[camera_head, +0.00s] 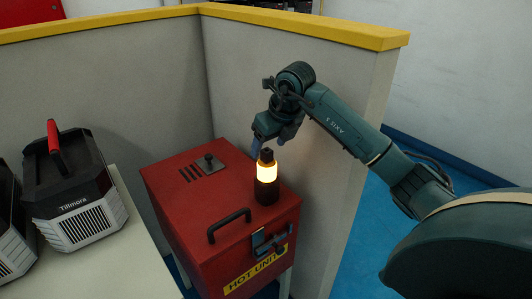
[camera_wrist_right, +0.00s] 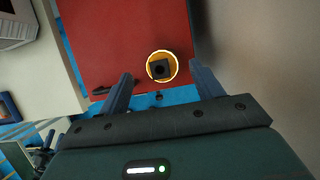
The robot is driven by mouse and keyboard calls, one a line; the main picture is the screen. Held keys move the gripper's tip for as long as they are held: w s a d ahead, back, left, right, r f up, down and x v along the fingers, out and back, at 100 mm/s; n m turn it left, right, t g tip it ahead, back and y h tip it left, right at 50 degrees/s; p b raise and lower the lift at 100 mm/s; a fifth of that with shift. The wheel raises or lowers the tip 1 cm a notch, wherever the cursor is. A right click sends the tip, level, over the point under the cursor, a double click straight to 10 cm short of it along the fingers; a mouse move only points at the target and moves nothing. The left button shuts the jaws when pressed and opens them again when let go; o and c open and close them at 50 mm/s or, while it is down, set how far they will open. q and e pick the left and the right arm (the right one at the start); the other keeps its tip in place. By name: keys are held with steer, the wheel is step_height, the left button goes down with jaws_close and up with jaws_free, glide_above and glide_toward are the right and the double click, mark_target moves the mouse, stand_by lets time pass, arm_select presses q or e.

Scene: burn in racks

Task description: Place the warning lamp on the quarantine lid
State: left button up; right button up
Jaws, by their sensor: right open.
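The warning lamp (camera_head: 266,173), with a black base, a glowing yellow band and a black top, stands upright on the red quarantine lid (camera_head: 183,207). The lid tops a red box labelled "HOT UNITS". My right gripper (camera_head: 277,142) is just above and behind the lamp's top, open. In the right wrist view the lamp (camera_wrist_right: 161,66) is seen from above, beyond and between the two spread fingertips (camera_wrist_right: 160,82), with no finger visibly touching it.
A grey partition with a yellow top (camera_head: 330,35) stands close behind and right. A pale table (camera_head: 100,262) at left holds Tillmora units (camera_head: 75,200).

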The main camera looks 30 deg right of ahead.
steer(key=v, duration=0.7)
steer(key=s+a+f+n+g+y, duration=0.15)
steer(key=a+f+y, duration=0.25)
steer(key=a, duration=0.4)
steer(key=s+a+f+n+y, duration=0.15)
steer(key=a+f+y, duration=0.25)
steer(key=a, duration=0.5)
steer(key=s+a+r+m+t+y, duration=0.3)
steer(key=s+a+m+y, duration=0.3)
steer(key=a+y, duration=0.5)
steer(key=d+f+m+t+h, duration=0.2)
steer(key=f+m+t+h, duration=0.3)
steer(key=m, duration=0.6)
steer(key=d+f+m+t+h, duration=0.25)
steer(key=m+t+h, duration=0.35)
steer(key=m, duration=0.5)
steer(key=s+f+m+g+h, duration=0.4)
steer(key=s+f+m, duration=0.5)
steer(key=f, duration=0.6)
steer(key=shift+s+f+g, duration=0.15)
steer(key=shift+s+g, duration=0.6)
steer(key=shift+s, duration=0.2)
